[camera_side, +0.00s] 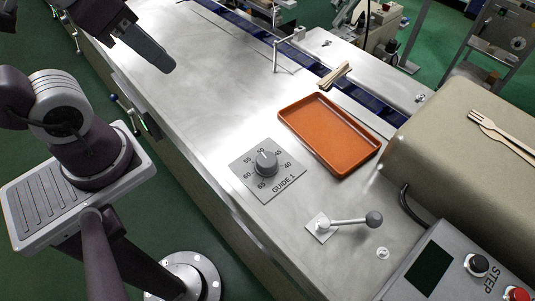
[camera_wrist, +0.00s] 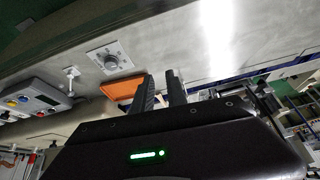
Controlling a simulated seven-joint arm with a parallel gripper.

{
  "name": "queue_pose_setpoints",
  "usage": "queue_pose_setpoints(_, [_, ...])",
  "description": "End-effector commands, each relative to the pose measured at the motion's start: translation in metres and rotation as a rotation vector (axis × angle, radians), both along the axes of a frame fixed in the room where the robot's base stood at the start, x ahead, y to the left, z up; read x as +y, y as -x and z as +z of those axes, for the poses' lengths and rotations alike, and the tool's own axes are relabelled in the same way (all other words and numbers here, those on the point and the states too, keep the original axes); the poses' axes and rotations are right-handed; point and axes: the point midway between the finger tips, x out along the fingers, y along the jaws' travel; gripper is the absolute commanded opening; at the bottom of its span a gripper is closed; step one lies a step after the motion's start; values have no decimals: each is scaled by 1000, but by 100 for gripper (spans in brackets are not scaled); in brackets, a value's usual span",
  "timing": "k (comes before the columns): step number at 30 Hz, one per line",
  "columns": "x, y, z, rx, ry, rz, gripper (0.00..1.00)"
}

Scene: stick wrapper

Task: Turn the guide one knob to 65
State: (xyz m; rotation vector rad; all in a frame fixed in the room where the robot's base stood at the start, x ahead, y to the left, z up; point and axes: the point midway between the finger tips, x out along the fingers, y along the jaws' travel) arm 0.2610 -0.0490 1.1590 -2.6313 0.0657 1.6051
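The guide one knob (camera_side: 266,164) is a grey round knob on a square plate marked GUIDE 1, with a scale from 40 to 65. Its white pointer mark seems to be near 50. The knob also shows in the wrist view (camera_wrist: 112,61), at the upper left, beyond the fingers. My gripper (camera_side: 165,66) is at the top left of the side view, above the metal table and well away from the knob. In the wrist view its two dark fingers (camera_wrist: 158,77) stand apart with nothing between them.
An orange tray (camera_side: 345,166) lies behind the knob. A lever with a round grey end (camera_side: 374,219) stands to the right. A control box (camera_side: 445,267) and beige housing (camera_side: 460,150) fill the right side. Wooden sticks (camera_side: 334,75) rest beyond the tray. The table's left part is clear.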

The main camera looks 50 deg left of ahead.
Motion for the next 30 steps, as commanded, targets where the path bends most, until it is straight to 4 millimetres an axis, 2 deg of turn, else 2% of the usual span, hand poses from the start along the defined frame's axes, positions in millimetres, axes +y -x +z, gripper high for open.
queue_pose_setpoints(1, [-6, -8, -1, 37, -40, -108, 29])
queue_pose_setpoints(2, [-12, -16, -2, 66, -79, -212, 35])
queue_pose_setpoints(5, [-45, -46, -14, 173, -229, -677, 55])
queue_pose_setpoints(6, [-62, -56, -23, 208, -282, -876, 55])
queue_pose_setpoints(9, [-103, -73, -51, 275, -379, -1325, 55])
queue_pose_setpoints(13, [-140, -79, -83, 312, -437, -1714, 55])
queue_pose_setpoints(17, [-152, -79, -99, 319, -452, -1851, 55])
queue_pose_setpoints(24, [-151, -77, -144, 324, -451, -1853, 55])
queue_pose_setpoints(30, [-151, -78, -164, 320, -451, -1850, 55])
